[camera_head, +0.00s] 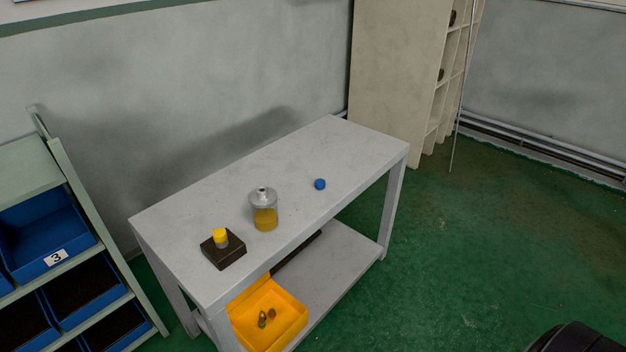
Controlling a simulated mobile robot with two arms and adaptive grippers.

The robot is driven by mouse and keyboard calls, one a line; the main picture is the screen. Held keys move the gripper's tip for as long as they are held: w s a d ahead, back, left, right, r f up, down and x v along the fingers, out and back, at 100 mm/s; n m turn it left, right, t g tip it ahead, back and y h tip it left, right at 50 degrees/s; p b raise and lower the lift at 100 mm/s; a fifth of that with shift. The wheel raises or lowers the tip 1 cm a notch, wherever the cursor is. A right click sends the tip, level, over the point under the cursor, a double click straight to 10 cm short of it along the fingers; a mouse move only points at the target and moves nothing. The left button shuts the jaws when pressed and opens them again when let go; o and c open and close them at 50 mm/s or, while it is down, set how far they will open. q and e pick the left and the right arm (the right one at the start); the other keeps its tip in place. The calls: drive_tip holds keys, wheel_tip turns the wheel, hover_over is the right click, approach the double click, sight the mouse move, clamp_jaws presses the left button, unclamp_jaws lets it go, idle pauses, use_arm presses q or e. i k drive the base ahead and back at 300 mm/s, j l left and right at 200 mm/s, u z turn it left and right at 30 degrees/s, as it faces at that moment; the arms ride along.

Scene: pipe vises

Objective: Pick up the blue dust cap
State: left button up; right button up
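The blue dust cap (320,184) is a small round blue piece. It lies on the grey table (345,155), right of the middle of the top, with free surface around it. Neither of my grippers shows in the head view. A dark rounded shape at the bottom right corner looks like part of my own right arm, with no fingers visible.
Further left is a dark block (223,254) with a yellow-topped piece (220,237). A yellow bin (290,319) sits on the lower shelf. Blue bins (40,235) stand left; green floor is clear right.

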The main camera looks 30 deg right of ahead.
sight(320, 184)
drive_tip(key=i+l, duration=0.75)
drive_tip(key=l, duration=0.25)
